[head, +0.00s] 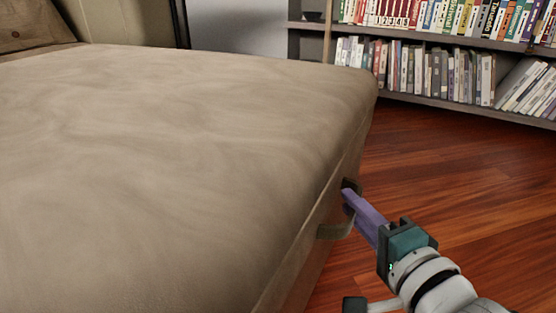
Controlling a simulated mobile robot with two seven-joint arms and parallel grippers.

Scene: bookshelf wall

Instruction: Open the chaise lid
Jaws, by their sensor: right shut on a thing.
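The chaise lid (170,150) is a wide beige cushioned top that fills the left and middle of the head view. It lies flat and looks shut on the chaise base (317,262). A strap-like pull (335,232) sticks out from its right side edge. My right gripper (348,192) comes in from the lower right, and its purple fingers are shut on this pull at the side of the chaise. The fingertips are partly hidden against the pull. My left gripper is not in view.
A bookshelf (425,41) with rows of books stands along the back wall at the upper right. The reddish wooden floor (460,165) between the chaise and the shelf is clear. A brown cushion (30,25) lies at the far left.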

